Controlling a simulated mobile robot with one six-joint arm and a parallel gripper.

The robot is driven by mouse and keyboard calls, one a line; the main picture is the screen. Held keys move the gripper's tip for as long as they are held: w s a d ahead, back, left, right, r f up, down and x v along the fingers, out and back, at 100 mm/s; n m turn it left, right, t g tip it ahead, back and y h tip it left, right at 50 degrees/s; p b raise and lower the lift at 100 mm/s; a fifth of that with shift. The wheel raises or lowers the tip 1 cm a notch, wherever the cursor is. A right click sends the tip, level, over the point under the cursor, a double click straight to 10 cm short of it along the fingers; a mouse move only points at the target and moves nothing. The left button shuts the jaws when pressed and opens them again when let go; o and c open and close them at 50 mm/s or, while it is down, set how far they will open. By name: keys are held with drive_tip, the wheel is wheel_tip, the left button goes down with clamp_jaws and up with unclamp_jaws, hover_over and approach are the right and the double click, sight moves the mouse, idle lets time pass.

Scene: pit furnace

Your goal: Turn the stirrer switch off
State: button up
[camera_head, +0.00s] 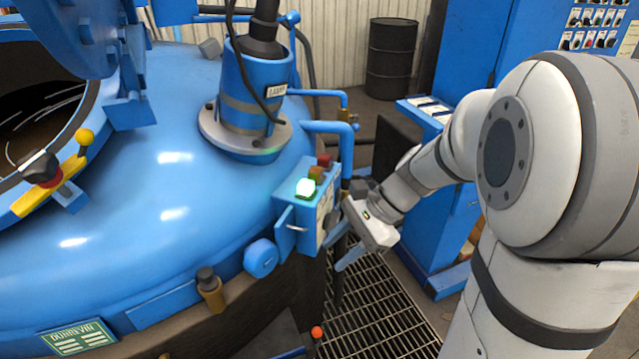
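A blue control box (298,215) is mounted on the side of the big blue furnace vessel. On its top are a brightly lit green-white lamp (305,187), an orange lamp (316,173) and a red lamp (324,160). A pale label panel (325,203) shows at a steep angle on the box's right face. I cannot make out the stirrer switch; that face is narrow here and partly behind my gripper. My gripper (340,246) is just right of the box, pointing left toward that face. Its two fingers look apart, with nothing visible between them. Contact with the box cannot be told.
The vessel's open hatch (40,100) is at the left, with a yellow lever (48,187) beside it. A stirrer drive housing (252,95) rises behind the box. Floor grating (375,310) lies below my gripper. A blue cabinet (440,250) stands to the right, a dark barrel (391,60) behind.

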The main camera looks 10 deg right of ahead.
drive_tip(key=w+d+f+m+t+y+b, duration=0.4)
drive_tip(key=w+f+m+y+b, duration=0.15)
drive_tip(key=w+f+m, duration=0.5)
drive_tip(key=m+t+y+b, duration=0.2)
drive_tip(key=m+t, duration=0.4)
drive_tip(key=m, duration=0.3)
approach(333, 222)
drive_tip(key=x, duration=0.8)
drive_tip(key=shift+w+f, duration=0.35)
drive_tip(key=shift+w, duration=0.05)
clamp_jaws()
